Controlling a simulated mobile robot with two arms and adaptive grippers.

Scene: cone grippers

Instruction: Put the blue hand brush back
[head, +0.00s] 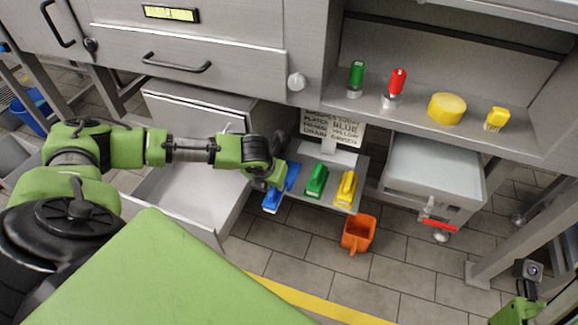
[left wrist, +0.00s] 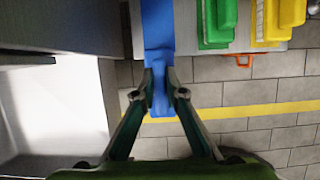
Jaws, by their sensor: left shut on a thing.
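The blue hand brush (head: 271,202) is at the left end of a small low shelf (head: 329,199). Its handle points toward me past the shelf's front edge. My left gripper (head: 276,184) is shut on the handle, partly hiding the brush in the head view. In the left wrist view both fingertips (left wrist: 160,90) close around the blue handle (left wrist: 160,104), and the rest of the brush (left wrist: 158,25) runs away from me. I cannot tell whether the brush touches the shelf.
A green brush (head: 316,182) and a yellow brush (head: 345,190) lie to the right on the same shelf. A colour sign (head: 333,128) stands behind. An open drawer (head: 185,195) is close on the left. An orange container (head: 358,234) is below right.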

